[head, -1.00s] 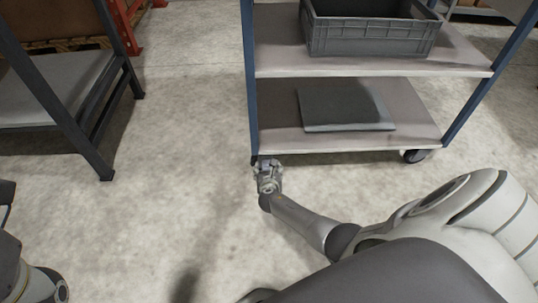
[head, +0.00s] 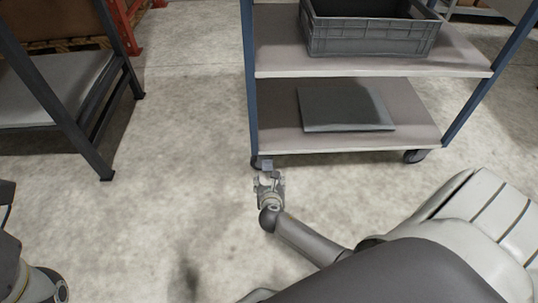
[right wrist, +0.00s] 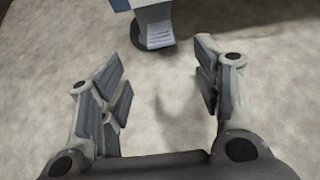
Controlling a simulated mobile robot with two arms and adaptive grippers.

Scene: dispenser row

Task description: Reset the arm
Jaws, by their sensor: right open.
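My right gripper (head: 268,170) is in the middle of the head view, in front of the cart's front left wheel, with my right arm reaching to it from the lower right. In the right wrist view the right gripper (right wrist: 160,95) is open, with its two fingers spread and only bare floor between them. A cart caster (right wrist: 155,30) shows just beyond the fingers in that view. Of my left arm, only a part shows at the lower left of the head view; its gripper does not show.
A blue-framed cart (head: 350,72) carries a grey crate (head: 370,40) on its upper shelf and a flat grey panel (head: 345,108) on its lower shelf. A dark-framed table (head: 70,125) stands at the left. The concrete floor (head: 190,120) between them is clear.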

